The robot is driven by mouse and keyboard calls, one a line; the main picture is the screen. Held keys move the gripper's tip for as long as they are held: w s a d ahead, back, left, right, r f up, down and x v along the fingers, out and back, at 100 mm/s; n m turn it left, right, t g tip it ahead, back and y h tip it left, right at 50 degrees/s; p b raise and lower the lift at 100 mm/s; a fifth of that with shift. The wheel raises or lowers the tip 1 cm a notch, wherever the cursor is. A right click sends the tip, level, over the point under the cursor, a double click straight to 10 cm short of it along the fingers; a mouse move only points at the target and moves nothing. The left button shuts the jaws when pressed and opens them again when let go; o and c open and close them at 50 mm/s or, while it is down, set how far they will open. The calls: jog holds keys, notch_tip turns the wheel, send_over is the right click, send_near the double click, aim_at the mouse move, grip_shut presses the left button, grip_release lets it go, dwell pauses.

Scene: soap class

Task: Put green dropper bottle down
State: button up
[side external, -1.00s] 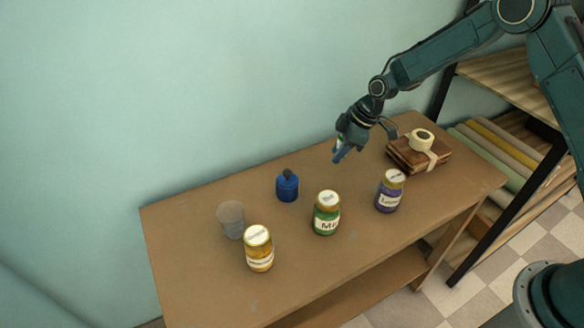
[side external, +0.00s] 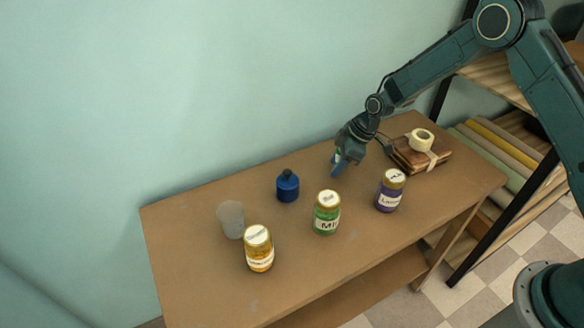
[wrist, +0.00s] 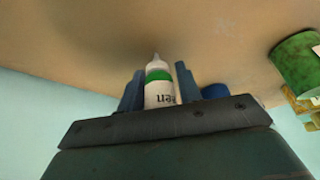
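The green dropper bottle (wrist: 159,88) stands between the two fingers of my gripper (wrist: 160,90) in the wrist view. It has a white body with a dark-lettered label, a green band and a pale pointed tip. The fingers are against its sides, so my gripper is shut on it. In the side view my gripper (side external: 343,166) is low over the back right part of the table (side external: 200,290), and only a small pale and green part of the bottle (side external: 337,157) shows behind the fingers. I cannot tell whether the bottle touches the table.
A green-labelled jar (side external: 327,214) and a purple jar (side external: 391,190) stand in front of my gripper. A blue bottle (side external: 288,187), a translucent cup (side external: 231,219) and a yellow jar (side external: 258,250) stand further left. Brown blocks (side external: 405,156) with a tape roll (side external: 421,140) lie to the right.

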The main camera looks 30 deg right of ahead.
jog(key=shift+o, duration=0.9)
jog(key=shift+r, duration=0.1)
jog(key=shift+r, duration=0.15)
jog(key=v, duration=1.2)
